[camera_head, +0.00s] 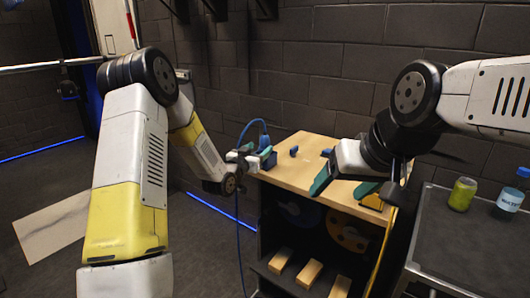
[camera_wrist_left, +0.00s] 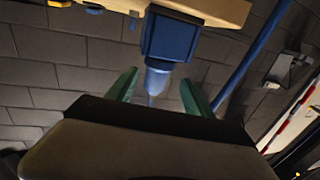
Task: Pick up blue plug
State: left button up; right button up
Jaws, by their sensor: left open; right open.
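The blue plug (camera_head: 264,143) is at the left edge of the wooden tabletop (camera_head: 290,176), with a blue cable curving up over it and hanging below. In the left wrist view the plug (camera_wrist_left: 172,40) shows as a dark blue block with a lighter narrow tip. My left gripper (camera_head: 262,160) is open at that edge. Its two green fingers (camera_wrist_left: 160,88) stand on either side of the plug's lighter tip, with visible gaps. My right gripper (camera_head: 345,187) is open and empty over the right part of the tabletop, apart from the plug.
Small blue pieces (camera_head: 293,151) lie on the tabletop. A yellow object (camera_head: 372,201) is near my right gripper. A dark cart at right holds a green can (camera_head: 462,194) and a blue-capped bottle (camera_head: 510,199). Wooden blocks (camera_head: 308,274) lie on the lower shelf. A brick wall stands behind.

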aim_at(268, 142)
pick_arm(q)
jog(key=x, duration=0.8)
jog(key=shift+s+d+f, duration=0.15)
jog(key=shift+f, duration=0.1)
grip_shut()
